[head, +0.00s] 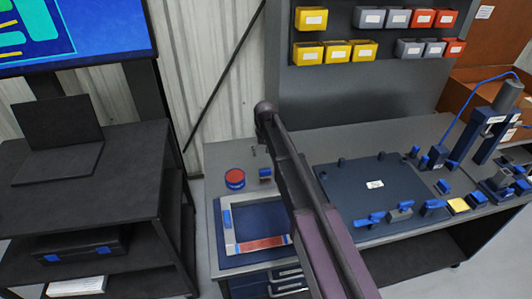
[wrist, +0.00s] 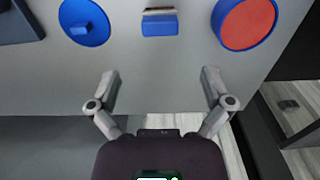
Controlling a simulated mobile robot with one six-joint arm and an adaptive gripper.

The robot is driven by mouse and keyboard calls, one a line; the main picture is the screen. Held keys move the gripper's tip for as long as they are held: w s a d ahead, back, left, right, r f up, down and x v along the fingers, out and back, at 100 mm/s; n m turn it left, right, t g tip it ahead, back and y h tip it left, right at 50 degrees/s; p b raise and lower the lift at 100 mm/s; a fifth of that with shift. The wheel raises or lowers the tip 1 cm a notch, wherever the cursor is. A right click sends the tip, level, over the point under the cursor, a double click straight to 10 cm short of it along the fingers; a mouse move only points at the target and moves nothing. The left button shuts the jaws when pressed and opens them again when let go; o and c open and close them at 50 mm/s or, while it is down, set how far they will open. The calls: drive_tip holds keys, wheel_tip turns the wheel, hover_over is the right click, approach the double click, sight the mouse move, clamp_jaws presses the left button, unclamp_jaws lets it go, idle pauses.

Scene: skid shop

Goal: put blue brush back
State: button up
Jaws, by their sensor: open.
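The blue brush (wrist: 160,24), a small blue block with a pale and brown bristle strip along its far side, lies on the grey bench top (wrist: 190,80). It also shows in the head view (head: 265,174), just left of my arm. My gripper (wrist: 161,77) is open and empty in the wrist view, with its fingers spread at the bench's edge. The brush is beyond the fingertips, roughly centred between them and not touching. In the head view my arm hides part of the bench, and the gripper cannot be made out clearly.
A red-topped blue round pad (wrist: 248,22) lies right of the brush; a blue disc with a block (wrist: 84,20) lies left. A grey-framed blue tray (head: 228,224) is at the bench front. A dark blue plate (head: 345,185) and fixtures lie right. Bins (head: 310,18) hang behind.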

drive_tip(key=s+d+m, duration=0.3)
drive_tip(key=s+d, duration=2)
drive_tip(key=s, duration=0.3)
drive_tip(key=shift+d, duration=0.2)
